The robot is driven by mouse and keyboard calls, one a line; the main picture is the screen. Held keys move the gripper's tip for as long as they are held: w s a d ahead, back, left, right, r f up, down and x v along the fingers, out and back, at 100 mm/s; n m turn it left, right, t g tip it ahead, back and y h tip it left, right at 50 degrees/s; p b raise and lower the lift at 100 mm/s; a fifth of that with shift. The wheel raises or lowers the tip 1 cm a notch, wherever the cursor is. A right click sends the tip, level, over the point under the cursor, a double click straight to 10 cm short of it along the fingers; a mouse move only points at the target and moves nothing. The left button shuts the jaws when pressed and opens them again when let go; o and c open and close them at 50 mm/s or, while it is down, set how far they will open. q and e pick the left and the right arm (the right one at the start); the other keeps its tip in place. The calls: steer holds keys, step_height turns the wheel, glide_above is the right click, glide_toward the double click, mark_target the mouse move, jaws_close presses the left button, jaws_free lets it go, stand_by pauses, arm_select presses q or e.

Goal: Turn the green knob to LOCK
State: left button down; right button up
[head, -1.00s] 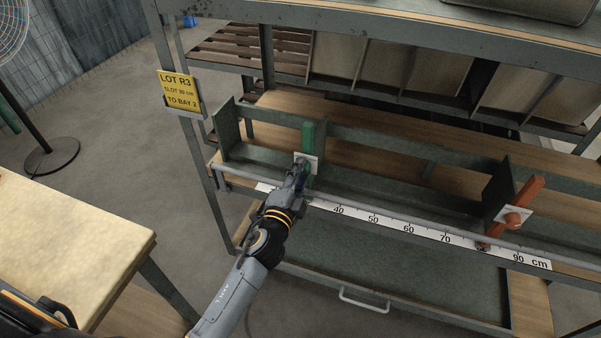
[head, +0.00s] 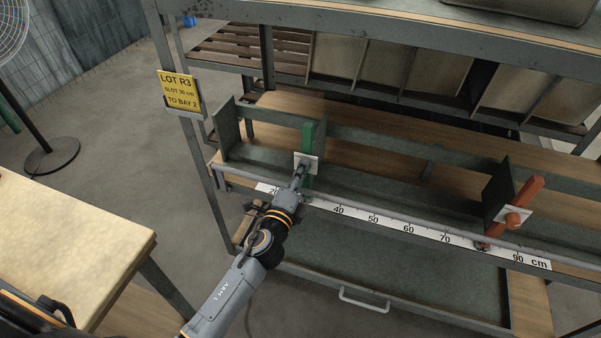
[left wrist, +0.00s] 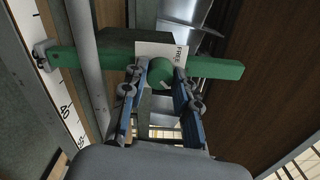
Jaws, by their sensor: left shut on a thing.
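The green knob (left wrist: 163,76) sits on a white plate (head: 306,163) on the shelf's left divider. Its long green bar (head: 308,136) stands upright in the head view; the left wrist view shows the bar running across, with the word FREE on the plate beside the knob. My left gripper (head: 300,178) is at the knob. In the left wrist view its two blue fingers (left wrist: 160,80) are shut on the knob, one on each side. The fingers partly hide the plate. My right gripper is not in view.
A scale strip (head: 408,227) in cm and a grey rail run along the shelf front. A red knob with a bar (head: 529,191) is on the right divider. A yellow LOT R3 sign (head: 178,90) hangs on the left post. A table (head: 70,245) stands at lower left.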

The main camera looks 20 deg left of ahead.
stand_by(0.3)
arm_select(q)
steer(key=c, duration=1)
jaws_free()
steer(key=s, duration=1.2)
steer(key=shift+a, duration=0.2)
steer(key=shift+f, duration=0.15)
steer(key=s+f+n+g, duration=0.3)
steer(key=s+f, duration=0.1)
steer(key=f, duration=0.7)
steer(key=s+f+n+g+p, duration=0.1)
steer(key=s+f+n+g, duration=0.25)
steer(key=f, duration=0.75)
steer(key=s+f+n+g, duration=0.2)
steer(key=s+f+n, duration=0.15)
steer(key=f, duration=0.75)
steer(key=s+a+f+n+g, duration=0.2)
steer(key=s+f, duration=0.3)
steer(key=s, duration=0.4)
steer(key=s+a+f+n+g, duration=0.2)
steer(key=s+f, duration=0.4)
steer(key=s, duration=0.3)
steer(key=s+a+f+n+g, duration=0.1)
steer(key=s+f+n+g, duration=0.3)
steer(key=s, duration=0.6)
steer(key=shift+a+f+g+y+p, duration=0.3)
steer(key=shift+a+f+p, duration=0.1)
steer(key=shift+f, duration=0.35)
